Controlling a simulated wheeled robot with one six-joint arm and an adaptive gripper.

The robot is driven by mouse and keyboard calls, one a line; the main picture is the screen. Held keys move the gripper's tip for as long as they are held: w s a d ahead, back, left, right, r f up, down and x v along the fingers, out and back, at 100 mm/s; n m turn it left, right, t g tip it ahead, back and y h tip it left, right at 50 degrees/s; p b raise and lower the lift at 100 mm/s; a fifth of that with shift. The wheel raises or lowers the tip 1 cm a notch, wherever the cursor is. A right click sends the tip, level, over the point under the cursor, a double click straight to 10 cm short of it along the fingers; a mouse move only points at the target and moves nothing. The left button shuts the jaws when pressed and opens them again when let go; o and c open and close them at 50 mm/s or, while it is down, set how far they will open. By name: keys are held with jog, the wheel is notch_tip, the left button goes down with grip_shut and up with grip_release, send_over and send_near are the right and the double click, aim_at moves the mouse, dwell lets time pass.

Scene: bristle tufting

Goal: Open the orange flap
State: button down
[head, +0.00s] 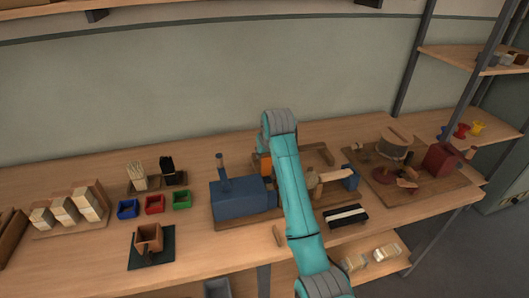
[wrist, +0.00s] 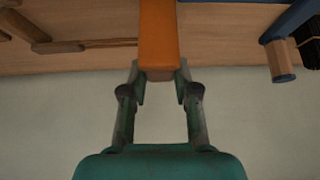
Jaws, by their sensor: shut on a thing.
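The orange flap (wrist: 158,40) is at the top centre of the wrist view, with its near end between my fingers. My gripper (wrist: 160,76) is shut on that end, one finger on each side. In the head view a small part of the orange flap (head: 264,165) shows beside the blue machine (head: 238,200), left of my teal arm. My arm hides the rest of the flap and my gripper there.
Small blue, red and green bins (head: 154,204) stand left of the machine. A wooden box on a dark mat (head: 166,255) is at front left. A black brush strip (head: 346,216) lies right of my arm. A board with a dark red block (head: 441,160) is further right.

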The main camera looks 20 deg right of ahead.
jog(key=c, duration=0.9)
grip_release()
jog(key=shift+o, duration=0.2)
jog(key=shift+s, duration=0.1)
jog(key=v, duration=1.2)
